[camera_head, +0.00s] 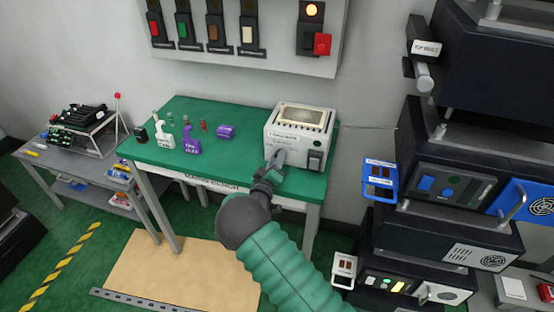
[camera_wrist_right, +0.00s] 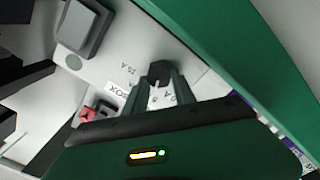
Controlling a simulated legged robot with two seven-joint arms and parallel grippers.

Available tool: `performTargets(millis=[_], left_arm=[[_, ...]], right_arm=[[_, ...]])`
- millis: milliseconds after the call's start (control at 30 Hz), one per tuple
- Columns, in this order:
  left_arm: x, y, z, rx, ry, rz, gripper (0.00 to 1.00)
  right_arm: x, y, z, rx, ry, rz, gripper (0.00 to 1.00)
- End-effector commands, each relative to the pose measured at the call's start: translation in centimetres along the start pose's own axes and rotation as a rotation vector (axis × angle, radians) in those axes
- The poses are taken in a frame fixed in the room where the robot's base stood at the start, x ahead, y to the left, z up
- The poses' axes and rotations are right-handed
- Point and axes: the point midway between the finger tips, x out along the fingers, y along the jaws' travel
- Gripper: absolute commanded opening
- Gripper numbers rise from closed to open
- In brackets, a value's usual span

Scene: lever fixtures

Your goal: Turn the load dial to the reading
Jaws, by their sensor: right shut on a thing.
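The white load box (camera_head: 285,139) stands at the right end of the green bench, and its front also shows in the wrist view (camera_wrist_right: 118,66). The load dial (camera_wrist_right: 160,70) is a dark knob on that front, with small printed marks around it, partly too blurred to read. My right gripper (camera_head: 278,158) reaches the box front from below and hides the dial in the head view. In the wrist view its two fingers (camera_wrist_right: 162,84) are shut on the dial. My left gripper is not in view.
A grey rocker switch (camera_wrist_right: 84,27) sits on the box front beside the dial. The green bench (camera_head: 240,165) bears purple and white items (camera_head: 190,140) to the left. A dark equipment rack (camera_head: 450,165) stands to the right. A switch panel (camera_head: 270,55) hangs above.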

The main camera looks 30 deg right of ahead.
Motion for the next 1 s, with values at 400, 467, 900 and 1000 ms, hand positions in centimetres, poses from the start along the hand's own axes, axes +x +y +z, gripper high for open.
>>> performTargets(millis=[400, 467, 900, 1000], left_arm=[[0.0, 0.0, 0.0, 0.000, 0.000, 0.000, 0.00], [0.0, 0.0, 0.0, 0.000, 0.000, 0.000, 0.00], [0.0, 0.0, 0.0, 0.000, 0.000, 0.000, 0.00], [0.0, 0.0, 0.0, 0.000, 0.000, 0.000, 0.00]], right_arm=[[-0.1, -0.2, -0.1, 0.001, 0.002, -0.004, 0.53], [-0.1, -0.1, -0.1, 0.001, 0.002, -0.003, 0.53], [-5.0, -0.2, -0.2, 0.001, 0.003, -0.006, 0.53], [-8.1, -0.2, -0.1, 0.000, 0.003, -0.007, 0.53]])
